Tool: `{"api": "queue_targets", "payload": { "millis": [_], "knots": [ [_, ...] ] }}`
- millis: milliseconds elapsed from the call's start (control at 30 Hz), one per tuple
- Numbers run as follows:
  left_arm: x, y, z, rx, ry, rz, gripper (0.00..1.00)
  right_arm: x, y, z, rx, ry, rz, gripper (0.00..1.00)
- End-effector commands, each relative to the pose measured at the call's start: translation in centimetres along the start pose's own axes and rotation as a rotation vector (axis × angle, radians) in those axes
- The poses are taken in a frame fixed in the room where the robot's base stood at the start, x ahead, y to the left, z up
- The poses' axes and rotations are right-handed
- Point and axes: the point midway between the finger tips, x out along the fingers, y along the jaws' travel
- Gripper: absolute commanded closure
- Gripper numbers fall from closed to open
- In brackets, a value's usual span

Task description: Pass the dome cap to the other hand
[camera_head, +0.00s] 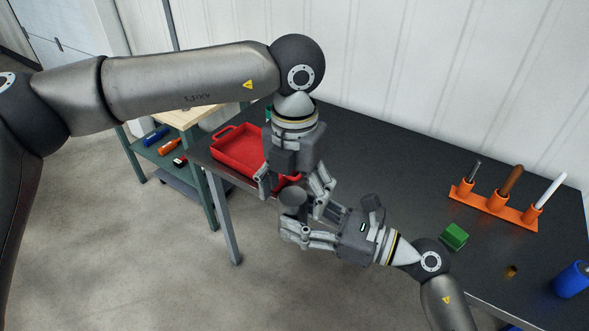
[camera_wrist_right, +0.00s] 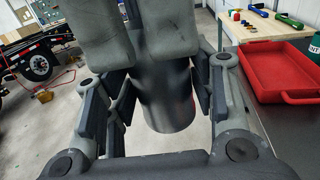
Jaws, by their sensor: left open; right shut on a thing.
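The dome cap (camera_head: 292,199) is a dark grey, rounded cylinder held above the floor, in front of the black table. In the right wrist view the cap (camera_wrist_right: 168,95) is between the dark finger pads of my right gripper (camera_wrist_right: 165,100). My right gripper (camera_head: 300,217) comes in from the lower right and is shut on the cap. My left gripper (camera_head: 293,188) points down from above, open, with its fingers spread on either side of the cap's upper part. Grey finger parts cover the cap's top in the right wrist view. I cannot tell whether the left fingers touch it.
A red tray (camera_head: 238,150) lies on the black table (camera_head: 400,165), behind my left gripper. An orange rack (camera_head: 492,205) with upright tools, a green block (camera_head: 454,236) and a blue container (camera_head: 571,279) are to the right. A wood-topped bench (camera_head: 188,115) stands at the left.

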Motion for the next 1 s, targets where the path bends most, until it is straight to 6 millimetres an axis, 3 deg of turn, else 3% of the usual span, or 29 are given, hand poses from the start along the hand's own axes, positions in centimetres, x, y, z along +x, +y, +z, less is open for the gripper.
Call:
{"api": "queue_targets", "payload": {
  "millis": [100,300,700,1000],
  "knots": [
    [2.2,0.0,-0.1,0.000,0.003,-0.001,0.24,0.0,0.0,0.1,0.000,-0.001,0.000,0.76],
    [4.5,0.0,0.0,-0.001,0.002,0.000,0.24,0.0,0.0,0.1,0.000,-0.001,0.000,0.76],
    [5.2,0.0,0.0,0.000,-0.001,-0.001,0.24,0.0,0.0,0.1,0.000,-0.001,0.000,0.76],
    [5.2,0.0,0.0,0.000,-0.001,-0.002,0.61,0.0,0.0,0.1,0.000,-0.001,0.000,0.76]
  ]
}}
